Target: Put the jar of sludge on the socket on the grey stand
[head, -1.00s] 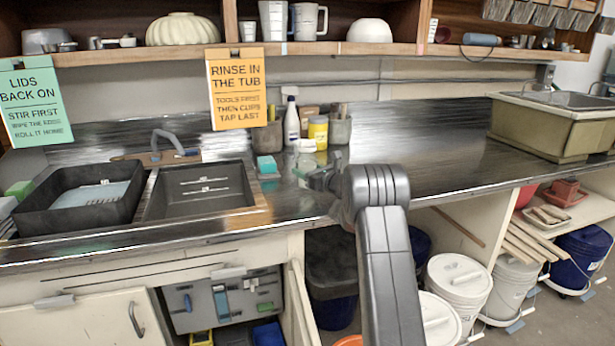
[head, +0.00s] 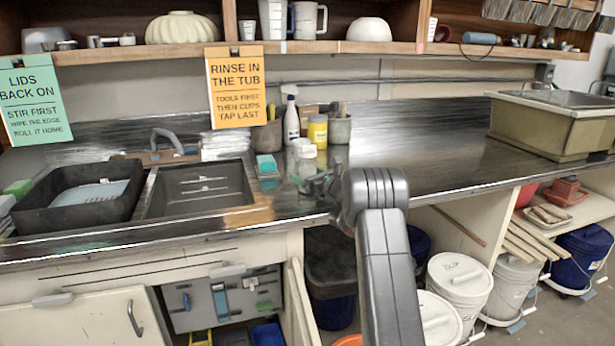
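My gripper (head: 318,184) is low over the counter, in front of the bottles and jars, partly hidden behind my own arm. Its fingers are too small and dark to tell whether they are open or shut. A small pale jar (head: 306,152) stands just behind it; a yellow labelled jar (head: 317,131) stands farther back. I cannot tell for certain which jar holds the sludge. I cannot make out the grey stand or its socket; my arm covers part of the counter.
A sink (head: 205,190) and a black tub (head: 75,200) lie to the left. A white spray bottle (head: 291,122) and a grey tool pot (head: 340,130) stand behind. The counter (head: 430,150) on the right is clear up to a large beige basin (head: 550,125).

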